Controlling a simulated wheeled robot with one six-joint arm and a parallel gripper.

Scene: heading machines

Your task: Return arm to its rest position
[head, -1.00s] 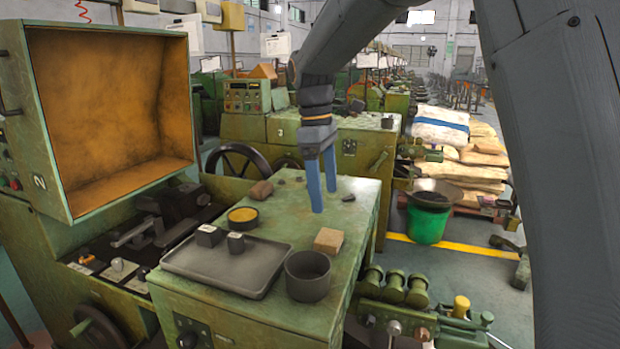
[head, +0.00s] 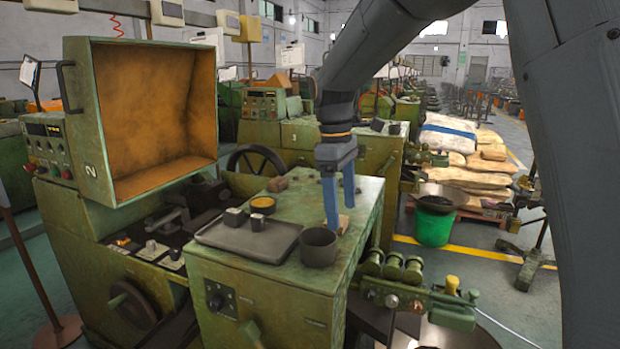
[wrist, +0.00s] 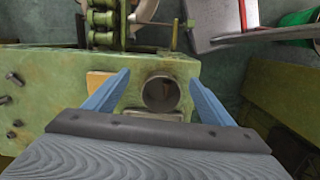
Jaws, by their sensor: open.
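My gripper (head: 339,207) has blue fingers and points down over the green machine top (head: 300,192). The fingers stand apart with nothing seen between them in the head view. A tan block (head: 342,224) is partly hidden behind the fingertips. A dark round cup (head: 319,247) stands just in front of them. In the wrist view the cup (wrist: 161,93) shows between the open fingers (wrist: 155,95), farther below, and the tan block (wrist: 98,80) shows by the left finger.
A grey tray (head: 250,243) with two small dark blocks lies left of the cup. A yellow-filled round dish (head: 262,204) and a brown block (head: 278,184) sit behind it. An open orange-lined cabinet (head: 150,120) rises at left. A green bucket (head: 434,226) stands on the floor at right.

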